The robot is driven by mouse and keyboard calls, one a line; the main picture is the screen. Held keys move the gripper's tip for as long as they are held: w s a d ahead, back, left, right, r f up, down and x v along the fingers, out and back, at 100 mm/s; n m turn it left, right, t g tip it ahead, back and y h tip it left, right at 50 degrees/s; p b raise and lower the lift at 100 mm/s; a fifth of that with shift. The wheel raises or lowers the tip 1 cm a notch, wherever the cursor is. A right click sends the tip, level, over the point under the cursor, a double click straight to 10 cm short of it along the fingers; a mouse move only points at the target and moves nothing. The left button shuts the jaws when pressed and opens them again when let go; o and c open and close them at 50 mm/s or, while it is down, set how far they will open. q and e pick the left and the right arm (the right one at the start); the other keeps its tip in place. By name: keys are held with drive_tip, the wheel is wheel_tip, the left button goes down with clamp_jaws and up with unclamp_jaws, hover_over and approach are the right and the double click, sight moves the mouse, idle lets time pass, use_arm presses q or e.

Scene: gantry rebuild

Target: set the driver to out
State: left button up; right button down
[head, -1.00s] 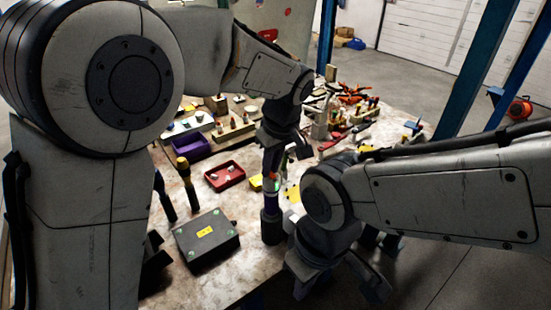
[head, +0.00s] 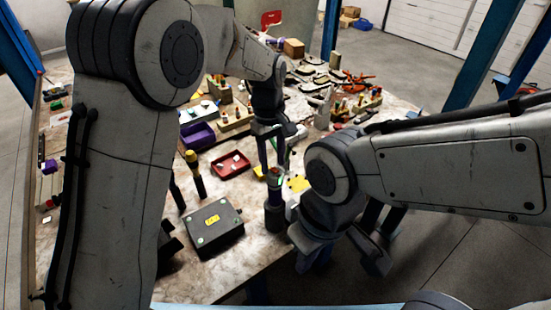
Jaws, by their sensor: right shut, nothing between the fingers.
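Whether a finger touches the tool I cannot tell. The driver's setting is too small to read.
A black box (head: 213,226) with a yellow label lies left of the holder. Behind are a red tray (head: 231,165), a purple bin (head: 197,137) and a yellow-topped dark tool (head: 195,176). Tools crowd the table's back. Bare table (head: 210,278) shows in front.

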use_arm(q)
drive_tip(key=shift+r, duration=0.15)
wheel_tip(320, 180, up, 10)
drive_tip(key=b, duration=0.1)
drive_tip(key=shift+w+a+b, duration=0.25)
drive_tip(key=shift+w+b, duration=0.05)
